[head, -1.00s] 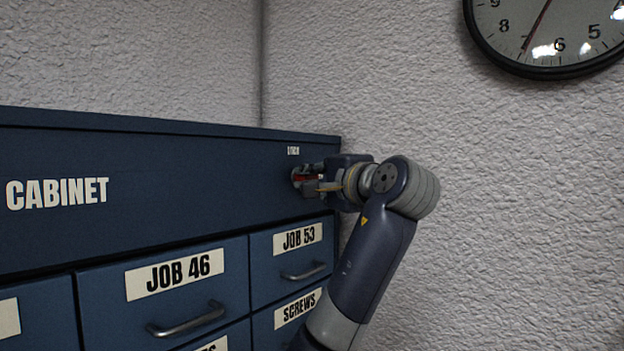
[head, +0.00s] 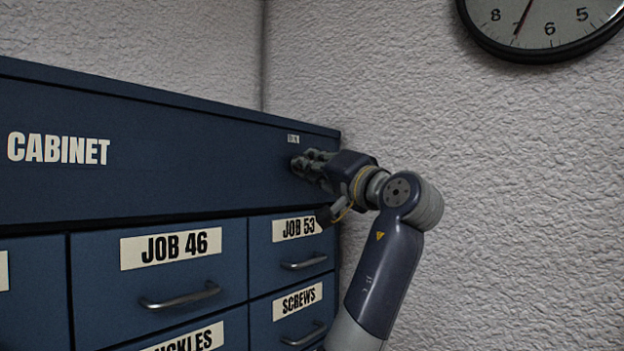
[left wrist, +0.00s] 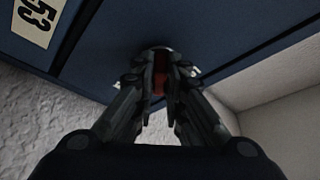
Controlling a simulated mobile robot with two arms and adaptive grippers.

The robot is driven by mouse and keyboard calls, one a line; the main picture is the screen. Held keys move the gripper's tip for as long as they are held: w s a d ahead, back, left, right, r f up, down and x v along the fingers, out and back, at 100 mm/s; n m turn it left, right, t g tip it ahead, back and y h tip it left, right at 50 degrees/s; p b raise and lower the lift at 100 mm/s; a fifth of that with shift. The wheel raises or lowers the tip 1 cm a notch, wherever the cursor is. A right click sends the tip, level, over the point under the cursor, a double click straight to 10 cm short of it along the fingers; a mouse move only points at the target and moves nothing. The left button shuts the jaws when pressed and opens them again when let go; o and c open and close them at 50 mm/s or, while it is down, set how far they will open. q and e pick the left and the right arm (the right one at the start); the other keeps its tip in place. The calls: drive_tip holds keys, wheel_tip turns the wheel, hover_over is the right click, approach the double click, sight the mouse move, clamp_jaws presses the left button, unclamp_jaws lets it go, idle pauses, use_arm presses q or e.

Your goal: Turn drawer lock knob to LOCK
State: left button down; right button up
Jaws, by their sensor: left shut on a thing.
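The red lock knob (left wrist: 159,76) shows between the fingers in the left wrist view, at the upper right end of the blue cabinet front (head: 200,150). My left gripper (head: 304,164) is shut on the knob; its fingertips (left wrist: 161,80) lie on both sides of it in the left wrist view. In the head view the fingers hide the knob. A small white label (head: 293,138) sits just above, its text too small to read. The knob's pointing direction cannot be told. My right gripper is in neither view.
Drawers marked JOB 46 (head: 170,270) and JOB 53 (head: 290,253) with bar handles lie below the top panel. A textured wall (head: 500,180) stands behind and right of the cabinet, carrying a round clock (head: 545,30).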

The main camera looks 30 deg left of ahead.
use_arm(q)
drive_tip(key=shift+w+f+n+g+y, duration=0.1)
drive_tip(key=shift+n+g+y, duration=0.65)
drive_tip(key=shift+n, duration=1.55)
drive_tip(key=shift+w+n+g+y, duration=0.1)
drive_tip(key=shift+n+g+y, duration=0.15)
drive_tip(key=shift+n+g, duration=1.5)
drive_tip(key=shift+f+n+g+y, duration=0.1)
drive_tip(key=shift+n+g+y, duration=0.35)
drive_tip(key=shift+n, duration=2.4)
drive_tip(key=c, duration=1.6)
unclamp_jaws()
drive_tip(key=shift+c, duration=0.2)
drive_tip(key=shift+r, duration=0.1)
drive_tip(key=shift+d, duration=0.15)
drive_tip(key=w+v, duration=0.1)
drive_tip(key=v, duration=1.1)
drive_tip(key=shift+s, duration=0.45)
